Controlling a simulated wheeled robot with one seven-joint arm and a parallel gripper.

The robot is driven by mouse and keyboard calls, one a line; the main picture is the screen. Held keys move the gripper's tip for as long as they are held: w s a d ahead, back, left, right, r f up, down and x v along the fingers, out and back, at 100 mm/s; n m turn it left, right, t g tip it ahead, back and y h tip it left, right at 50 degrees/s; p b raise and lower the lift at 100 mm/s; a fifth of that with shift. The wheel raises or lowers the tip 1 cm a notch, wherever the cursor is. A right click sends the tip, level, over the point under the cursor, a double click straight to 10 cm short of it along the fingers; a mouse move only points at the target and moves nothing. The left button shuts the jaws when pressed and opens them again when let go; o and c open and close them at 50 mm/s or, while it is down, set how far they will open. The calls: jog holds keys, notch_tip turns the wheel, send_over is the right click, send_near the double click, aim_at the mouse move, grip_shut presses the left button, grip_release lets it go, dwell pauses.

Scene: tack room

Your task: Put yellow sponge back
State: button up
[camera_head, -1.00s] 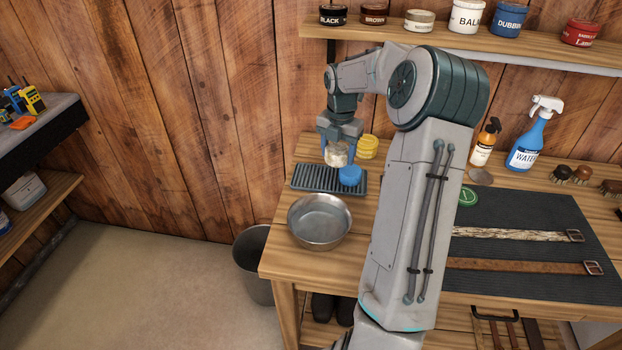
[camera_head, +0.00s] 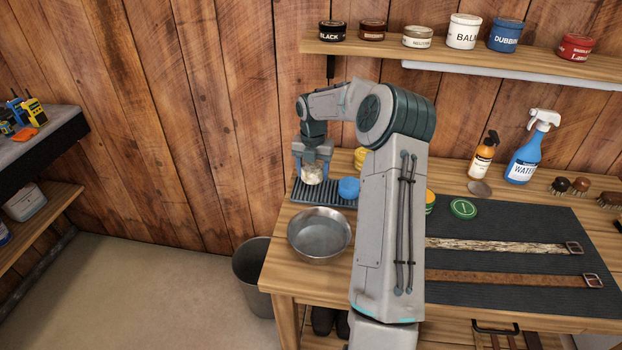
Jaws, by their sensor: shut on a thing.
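My gripper (camera_head: 312,170) is at the left end of the workbench, pointing down over the dark ribbed rack (camera_head: 327,200). It is shut on a pale cream, sponge-like block (camera_head: 312,176), partly hidden by the fingers. I cannot tell whether the block touches the rack. A blue round sponge (camera_head: 349,188) sits on the rack just right of the gripper. A bright yellow rounded thing (camera_head: 361,157) stands behind, partly hidden by my arm; I cannot tell if it is a sponge.
A metal bowl (camera_head: 320,235) stands in front of the rack, near the bench edge. A bucket (camera_head: 252,275) is on the floor. An orange bottle (camera_head: 483,156) and blue spray bottle (camera_head: 532,147) stand right. A shelf of tins (camera_head: 463,31) hangs above.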

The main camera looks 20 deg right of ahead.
aim_at(311, 188)
jog(key=shift+w+a+f, duration=0.25)
jog(key=shift+f, duration=0.1)
notch_tip(311, 188, down, 4)
jog(key=shift+r+p, duration=0.1)
jog(key=shift+p, duration=0.35)
